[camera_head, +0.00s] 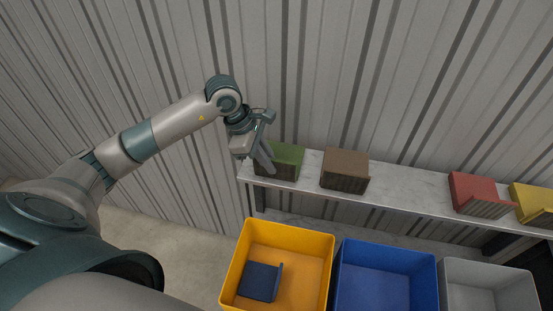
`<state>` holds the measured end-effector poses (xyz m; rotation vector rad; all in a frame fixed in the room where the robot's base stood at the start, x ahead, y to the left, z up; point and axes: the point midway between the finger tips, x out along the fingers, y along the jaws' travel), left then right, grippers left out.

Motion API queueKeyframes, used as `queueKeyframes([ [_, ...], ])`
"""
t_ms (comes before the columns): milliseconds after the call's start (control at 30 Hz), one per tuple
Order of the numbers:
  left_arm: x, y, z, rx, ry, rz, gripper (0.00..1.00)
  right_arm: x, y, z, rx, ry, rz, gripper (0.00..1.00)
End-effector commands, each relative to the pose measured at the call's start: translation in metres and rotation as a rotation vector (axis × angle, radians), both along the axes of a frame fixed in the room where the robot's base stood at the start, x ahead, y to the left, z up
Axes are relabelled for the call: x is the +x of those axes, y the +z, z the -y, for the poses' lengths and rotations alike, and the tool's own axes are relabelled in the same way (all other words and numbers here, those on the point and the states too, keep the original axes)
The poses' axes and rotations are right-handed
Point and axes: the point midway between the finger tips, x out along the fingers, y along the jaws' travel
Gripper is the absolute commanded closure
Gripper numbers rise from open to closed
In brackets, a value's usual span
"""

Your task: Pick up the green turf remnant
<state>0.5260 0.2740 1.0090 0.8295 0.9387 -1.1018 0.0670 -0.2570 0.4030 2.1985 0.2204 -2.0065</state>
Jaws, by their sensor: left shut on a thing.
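The green turf remnant (284,159) is a blocky green piece at the left end of the pale marble-like shelf (407,195). My left gripper (262,163) reaches it from the upper left and is shut on its left side. The gripper's fingers hide part of that side. The remnant appears to be at shelf level; I cannot tell whether it rests on the shelf or is slightly raised. My right gripper is not in view.
A brown piece (345,169), a red piece (478,193) and a yellow piece (533,203) stand along the shelf. Below are an orange bin (308,262) holding a dark blue piece (260,281), a blue bin (385,290) and a grey bin (488,295). A corrugated wall (330,70) stands close behind.

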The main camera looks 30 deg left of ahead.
Motion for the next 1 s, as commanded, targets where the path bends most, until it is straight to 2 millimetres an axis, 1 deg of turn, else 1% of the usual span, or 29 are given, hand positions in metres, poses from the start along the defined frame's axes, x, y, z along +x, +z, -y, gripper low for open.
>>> queueKeyframes([
  [167, 0.001, 0.003, 0.0, 0.001, 0.0, 0.002, 1.0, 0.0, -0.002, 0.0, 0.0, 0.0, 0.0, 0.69],
  [267, 0.001, 0.008, 0.0, 0.001, -0.001, 0.003, 1.0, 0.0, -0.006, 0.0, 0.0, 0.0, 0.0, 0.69],
  [467, 0.002, 0.03, 0.0, 0.001, -0.002, 0.006, 1.0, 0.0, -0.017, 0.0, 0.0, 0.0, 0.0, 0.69],
  [800, 0.001, 0.079, 0.0, 0.0, -0.001, 0.005, 1.0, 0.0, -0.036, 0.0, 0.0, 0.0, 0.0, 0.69],
  [1000, 0.001, 0.096, 0.0, 0.0, 0.0, 0.002, 1.0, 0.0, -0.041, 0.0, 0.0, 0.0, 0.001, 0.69],
])
